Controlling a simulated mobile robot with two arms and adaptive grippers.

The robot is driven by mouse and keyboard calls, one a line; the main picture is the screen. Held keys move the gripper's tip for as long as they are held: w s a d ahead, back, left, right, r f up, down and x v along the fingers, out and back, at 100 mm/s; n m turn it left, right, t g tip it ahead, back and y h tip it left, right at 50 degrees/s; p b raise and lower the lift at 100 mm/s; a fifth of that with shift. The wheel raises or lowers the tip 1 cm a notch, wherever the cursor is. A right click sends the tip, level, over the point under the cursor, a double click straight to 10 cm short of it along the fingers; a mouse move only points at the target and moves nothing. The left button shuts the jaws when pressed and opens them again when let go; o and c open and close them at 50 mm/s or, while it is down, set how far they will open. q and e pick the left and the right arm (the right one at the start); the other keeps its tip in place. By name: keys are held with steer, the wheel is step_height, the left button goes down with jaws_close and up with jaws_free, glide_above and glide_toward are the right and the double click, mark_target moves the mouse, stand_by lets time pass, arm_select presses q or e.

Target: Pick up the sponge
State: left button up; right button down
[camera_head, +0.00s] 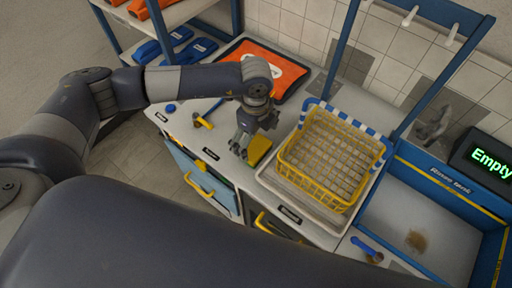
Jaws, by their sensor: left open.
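The yellow sponge (260,149) lies on the white countertop, left of the yellow wire basket. My left gripper (242,148) points down at the sponge's left side. Its fingers are spread, and part of the sponge is hidden behind or beside them. I cannot tell whether the fingers touch it. My right gripper is not in view.
A yellow-handled tool (203,122) and an orange mat (283,72) are on the counter. A sink (440,215) and a display reading "Empty" (490,160) are at right.

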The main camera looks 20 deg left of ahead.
mark_target(256, 147)
arm_select(q)
steer(key=f+p, duration=0.1)
steer(key=f, duration=0.2)
steer(key=shift+s+d+f+p, duration=0.15)
steer(key=shift+s+f+p, duration=0.05)
steer(key=shift+p, duration=0.2)
steer(key=shift+f, duration=0.6)
steer(key=c, duration=0.9)
